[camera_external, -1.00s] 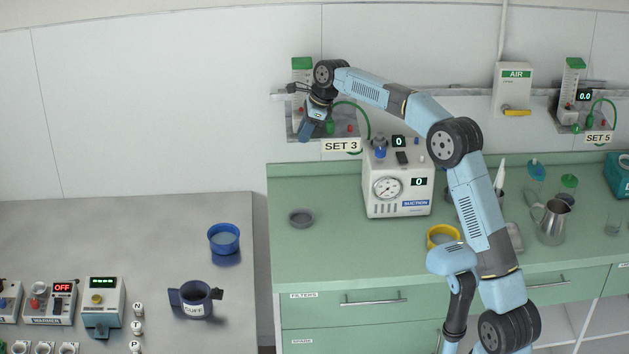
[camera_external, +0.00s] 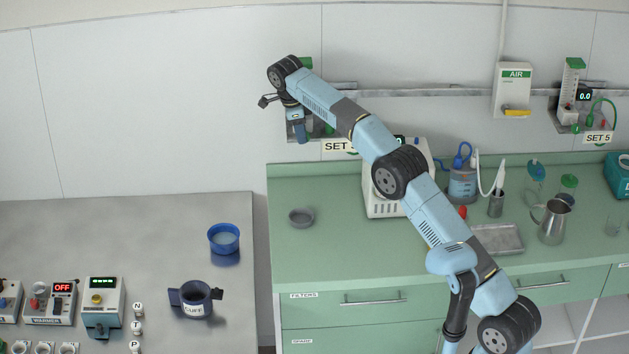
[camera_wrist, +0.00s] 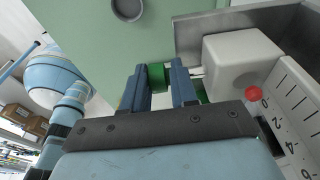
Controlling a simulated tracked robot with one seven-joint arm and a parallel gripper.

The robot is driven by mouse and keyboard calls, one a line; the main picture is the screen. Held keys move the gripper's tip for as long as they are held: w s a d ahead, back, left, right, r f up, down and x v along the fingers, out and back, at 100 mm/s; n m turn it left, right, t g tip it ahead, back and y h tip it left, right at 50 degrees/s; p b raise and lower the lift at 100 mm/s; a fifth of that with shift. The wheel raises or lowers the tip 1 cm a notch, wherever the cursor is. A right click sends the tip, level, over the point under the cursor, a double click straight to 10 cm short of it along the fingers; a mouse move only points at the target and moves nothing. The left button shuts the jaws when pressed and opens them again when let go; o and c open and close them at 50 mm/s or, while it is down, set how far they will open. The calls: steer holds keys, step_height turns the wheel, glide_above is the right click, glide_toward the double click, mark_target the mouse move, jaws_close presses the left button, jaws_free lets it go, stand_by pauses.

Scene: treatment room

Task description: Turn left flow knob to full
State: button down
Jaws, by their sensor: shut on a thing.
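The left flow meter (camera_wrist: 300,120) is the unit above the SET 3 label (camera_external: 338,146). In the external view my arm covers most of it. In the wrist view its white block (camera_wrist: 238,60), a red ball (camera_wrist: 253,94) near the 0 mark and part of its number scale show. My gripper (camera_wrist: 158,80) is shut on the green flow knob (camera_wrist: 156,74), one blue finger on each side. In the external view my gripper (camera_external: 299,132) hangs in front of the SET 3 bracket, and the held knob cannot be made out there.
The suction unit (camera_external: 380,195) stands below and right of SET 3, partly behind my arm. A grey dish (camera_external: 301,217) sits on the green counter (camera_external: 325,255). Another flow meter (camera_external: 571,90), SET 5, and the AIR box (camera_external: 513,88) are further right.

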steer(key=shift+s+a+f+h, duration=0.3)
steer(key=shift+f+h, duration=0.1)
steer(key=shift+h, duration=0.2)
stand_by(0.5)
steer(key=c, duration=1.1)
jaws_free()
steer(key=shift+r, duration=0.1)
steer(key=shift+o, duration=0.5)
steer(key=shift+w+d+r, duration=0.1)
steer(key=shift+w, duration=0.05)
steer(key=shift+d+r+y, duration=0.15)
steer(key=shift+r+y, duration=0.05)
steer(key=shift+y, duration=0.1)
steer(key=shift+d+r+y, duration=0.1)
steer(key=shift+d+y, duration=0.05)
steer(key=shift+y, duration=0.55)
steer(key=y, duration=0.3)
steer(key=shift+d, duration=0.35)
steer(key=shift+d+y, duration=0.2)
steer(key=shift+y, duration=0.95)
steer(key=shift+d+y, duration=0.2)
steer(key=shift+y, duration=1)
steer(key=shift+d+y, duration=0.2)
steer(key=shift+y, duration=0.95)
